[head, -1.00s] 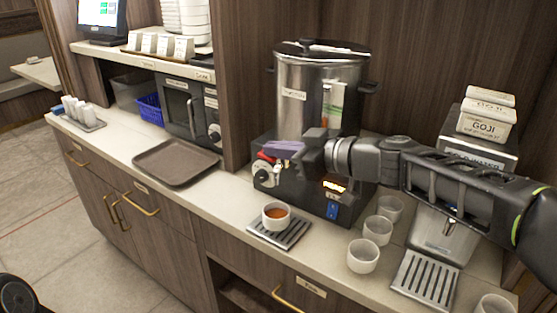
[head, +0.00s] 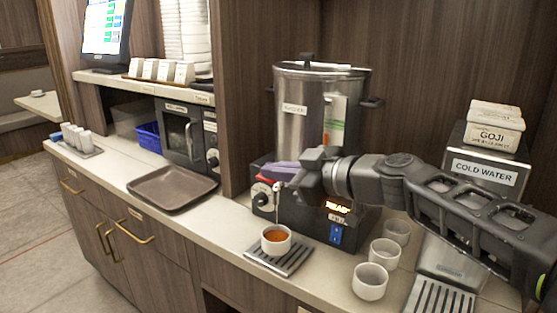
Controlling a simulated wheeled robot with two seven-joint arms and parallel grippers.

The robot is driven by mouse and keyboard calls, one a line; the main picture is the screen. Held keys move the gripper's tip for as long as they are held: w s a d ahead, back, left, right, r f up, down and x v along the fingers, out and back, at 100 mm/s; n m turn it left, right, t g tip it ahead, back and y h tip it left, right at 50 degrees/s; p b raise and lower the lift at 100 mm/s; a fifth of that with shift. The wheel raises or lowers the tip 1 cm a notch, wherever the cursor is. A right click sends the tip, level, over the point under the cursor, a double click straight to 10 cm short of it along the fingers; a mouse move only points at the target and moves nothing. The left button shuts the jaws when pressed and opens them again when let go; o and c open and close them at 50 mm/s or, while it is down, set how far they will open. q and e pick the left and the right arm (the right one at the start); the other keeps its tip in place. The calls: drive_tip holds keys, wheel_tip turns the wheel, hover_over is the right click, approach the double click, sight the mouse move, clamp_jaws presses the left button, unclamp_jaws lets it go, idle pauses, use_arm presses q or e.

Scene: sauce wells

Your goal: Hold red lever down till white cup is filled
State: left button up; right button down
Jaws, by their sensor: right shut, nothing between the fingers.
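The white cup (head: 276,240) stands upright on a slatted drip tray (head: 292,261) in front of the steel urn (head: 312,115), with red-brown liquid inside, its surface below the rim. The red lever (head: 268,169) shows only as a small red patch at the urn base's left front; the rest is hidden by my right gripper. My right gripper (head: 281,172) comes in from the right, shut with nothing between its fingers, its purplish fingertips over or against the lever. A thin pale line under the fingertips may be the spout or a stream; I cannot tell. My left gripper is out of view.
Several empty cups (head: 370,281) stand right of the tray. A cold water dispenser (head: 480,172) and a second slatted tray (head: 440,298) are farther right. A brown tray (head: 172,187) lies on the counter to the left, before a microwave (head: 182,136).

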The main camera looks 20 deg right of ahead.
idle(0.3)
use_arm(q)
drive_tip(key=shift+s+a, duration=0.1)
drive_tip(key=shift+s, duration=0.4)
use_arm(e)
drive_tip(key=s+d+r, duration=0.4)
drive_tip(key=s+r, duration=0.2)
drive_tip(key=s, duration=0.2)
drive_tip(key=shift+s+d, duration=0.3)
drive_tip(key=shift+d, duration=0.1)
